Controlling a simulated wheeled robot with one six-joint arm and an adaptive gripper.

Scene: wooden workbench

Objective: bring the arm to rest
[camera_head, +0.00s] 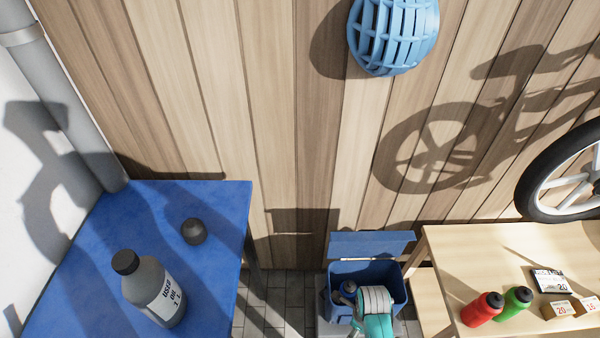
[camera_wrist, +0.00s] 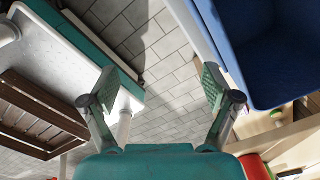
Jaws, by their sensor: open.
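My gripper (camera_wrist: 160,92) shows in the wrist view with its two fingers spread wide. Nothing is between them, and grey floor tiles show beyond. In the head view my teal and white arm shows at the bottom centre, in front of the blue bin (camera_head: 397,288). I cannot make out the fingers there. In the wrist view a blue bin (camera_wrist: 235,35) is at the upper right, apart from the fingers.
A blue-topped table (camera_head: 215,255) at the left holds a used-oil bottle (camera_head: 155,292) and a dark round object (camera_head: 194,231). The wooden workbench (camera_head: 450,255) at the right holds a red bottle (camera_head: 482,309), a green bottle (camera_head: 513,303) and small labelled boxes (camera_head: 558,309).

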